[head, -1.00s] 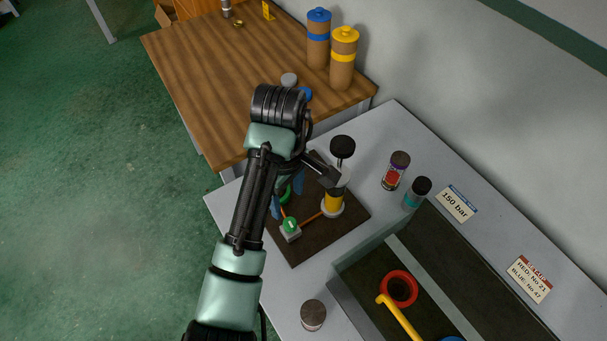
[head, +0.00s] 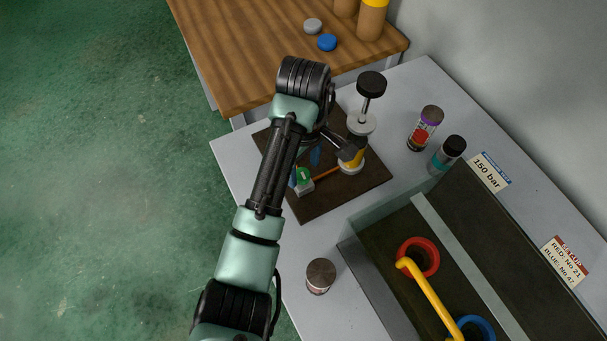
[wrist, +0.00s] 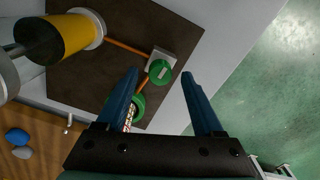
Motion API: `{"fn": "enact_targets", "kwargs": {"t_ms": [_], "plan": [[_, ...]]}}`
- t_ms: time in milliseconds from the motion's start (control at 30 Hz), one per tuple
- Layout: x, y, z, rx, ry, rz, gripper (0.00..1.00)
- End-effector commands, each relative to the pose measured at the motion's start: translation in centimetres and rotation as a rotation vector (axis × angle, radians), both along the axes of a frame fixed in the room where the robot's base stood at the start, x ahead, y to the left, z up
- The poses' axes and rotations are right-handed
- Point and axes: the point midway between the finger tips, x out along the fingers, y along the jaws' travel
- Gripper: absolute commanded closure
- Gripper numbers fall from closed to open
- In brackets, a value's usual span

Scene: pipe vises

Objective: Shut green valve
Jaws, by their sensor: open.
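The green valve is a round green knob on a small grey block, fixed to a dark board; it shows in the head view (head: 303,175) and the wrist view (wrist: 160,72). My gripper (wrist: 161,74) is open and empty, its blue fingers apart. In the wrist view the knob appears between the fingertips; I cannot tell how far below them it is, and no contact shows. In the head view my gripper (head: 303,167) is partly hidden by my arm. A green ring-shaped part (wrist: 138,104) is partly hidden behind the left finger in the wrist view.
An orange pipe (wrist: 125,47) joins the valve block to a yellow hand pump with a black knob (head: 371,84). Two spray cans (head: 425,129) stand right of the board, and a small can (head: 320,276) in front.

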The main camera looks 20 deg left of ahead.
Motion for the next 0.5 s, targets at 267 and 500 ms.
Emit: {"fn": "enact_targets", "kwargs": {"t_ms": [267,500], "plan": [[0.0,0.0,-1.7,-0.001,0.001,0.001,0.31],[0.0,0.0,-1.8,-0.001,0.0,0.0,0.33]]}}
